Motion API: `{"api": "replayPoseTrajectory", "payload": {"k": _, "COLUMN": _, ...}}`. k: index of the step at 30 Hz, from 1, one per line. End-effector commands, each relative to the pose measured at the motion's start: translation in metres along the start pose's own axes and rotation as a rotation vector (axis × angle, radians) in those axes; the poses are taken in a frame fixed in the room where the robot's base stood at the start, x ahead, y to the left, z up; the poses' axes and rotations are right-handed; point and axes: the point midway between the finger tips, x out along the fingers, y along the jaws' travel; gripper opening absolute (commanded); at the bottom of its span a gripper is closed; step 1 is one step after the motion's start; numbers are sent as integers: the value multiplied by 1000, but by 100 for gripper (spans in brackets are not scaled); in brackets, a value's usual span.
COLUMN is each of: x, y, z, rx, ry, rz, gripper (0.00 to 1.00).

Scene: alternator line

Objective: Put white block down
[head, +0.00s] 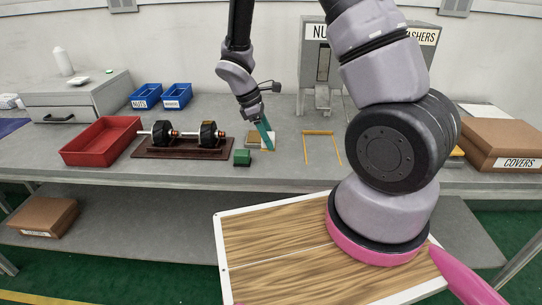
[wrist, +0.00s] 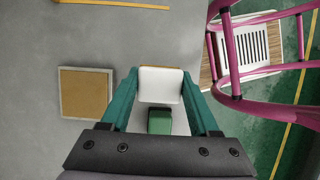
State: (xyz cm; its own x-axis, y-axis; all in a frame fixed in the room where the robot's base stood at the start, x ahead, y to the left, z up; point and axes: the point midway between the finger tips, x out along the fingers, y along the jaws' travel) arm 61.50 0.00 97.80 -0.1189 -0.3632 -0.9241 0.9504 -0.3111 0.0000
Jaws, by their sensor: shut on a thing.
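My gripper (head: 267,143) is over the grey bench, its teal fingers pointing down. In the wrist view, the fingers (wrist: 161,88) are shut on the sides of the white block (wrist: 161,84). In the head view, the fingers partly hide the white block. I cannot tell whether its underside touches the bench. A thin yellowish edge shows along the block's far side in the wrist view.
A green block (head: 242,158) stands close by and shows between my fingers (wrist: 160,122). A tan square with a pale rim (wrist: 86,93) lies beside the gripper. A yellow outline (head: 319,133), a red tray (head: 101,141) and a brown rack with rotors (head: 180,153) are on the bench.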

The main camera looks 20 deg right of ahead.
Motion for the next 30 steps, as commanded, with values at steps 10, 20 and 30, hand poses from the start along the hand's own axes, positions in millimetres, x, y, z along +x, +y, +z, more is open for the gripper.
{"api": "replayPoseTrajectory", "payload": {"k": 10, "x": 34, "y": 0, "z": -13, "rx": 1, "ry": -3, "rz": -2, "gripper": 1}}
{"api": "replayPoseTrajectory", "payload": {"k": 20, "x": 52, "y": 0, "z": -22, "rx": 2, "ry": 1, "rz": 0, "gripper": 1}}
{"api": "replayPoseTrajectory", "payload": {"k": 30, "x": 55, "y": 0, "z": -22, "rx": 2, "ry": 0, "rz": 0, "gripper": 92}}
